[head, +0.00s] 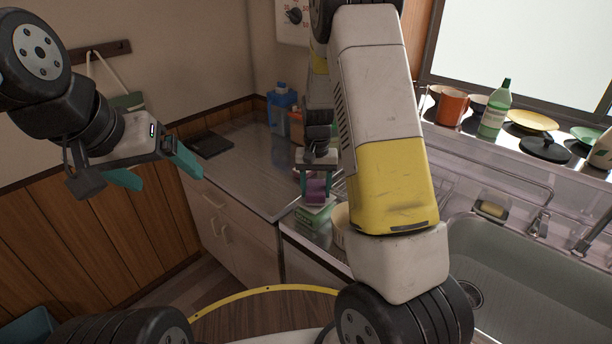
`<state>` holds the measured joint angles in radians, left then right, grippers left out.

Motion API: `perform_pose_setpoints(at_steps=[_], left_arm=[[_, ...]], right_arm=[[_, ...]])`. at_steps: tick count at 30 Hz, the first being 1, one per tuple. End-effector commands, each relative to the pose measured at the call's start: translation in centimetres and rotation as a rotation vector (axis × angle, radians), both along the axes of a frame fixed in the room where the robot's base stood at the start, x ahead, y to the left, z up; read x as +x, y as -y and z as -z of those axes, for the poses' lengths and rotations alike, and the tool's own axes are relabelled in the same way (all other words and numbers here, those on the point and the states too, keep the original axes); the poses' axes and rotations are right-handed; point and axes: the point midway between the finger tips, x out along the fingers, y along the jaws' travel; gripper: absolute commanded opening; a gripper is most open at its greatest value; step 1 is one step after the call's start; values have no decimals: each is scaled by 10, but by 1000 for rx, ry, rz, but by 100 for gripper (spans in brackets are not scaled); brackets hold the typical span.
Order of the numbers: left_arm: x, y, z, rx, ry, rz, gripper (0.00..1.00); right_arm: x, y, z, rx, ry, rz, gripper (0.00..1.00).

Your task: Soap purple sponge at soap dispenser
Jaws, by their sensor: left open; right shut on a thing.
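The purple sponge (316,190) is upright between the teal fingers of my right gripper (316,186), which is shut on it. The sponge is just above a green box-like thing (313,214) at the counter's front edge; I cannot tell whether they touch. I cannot tell for sure whether this green thing is the soap dispenser. My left gripper (166,182) is open and empty at the left, in front of the wall and away from the counter. My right forearm hides part of the counter beside the sponge.
A pale bowl (340,224) stands close to the right of the green thing. The sink (540,270) with its faucet (540,218) is at the right. A green bottle (495,110) and several dishes line the window ledge. The left counter (235,168) is largely clear.

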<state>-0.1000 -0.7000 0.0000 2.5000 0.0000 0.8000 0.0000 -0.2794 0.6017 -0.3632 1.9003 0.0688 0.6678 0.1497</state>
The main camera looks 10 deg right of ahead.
Motion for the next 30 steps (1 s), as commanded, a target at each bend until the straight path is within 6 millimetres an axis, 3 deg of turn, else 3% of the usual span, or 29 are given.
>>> perform_pose_setpoints(at_steps=[30], left_arm=[[0,0,0,0,0,0,87]], right_arm=[[0,0,13,0,-2,0,20]])
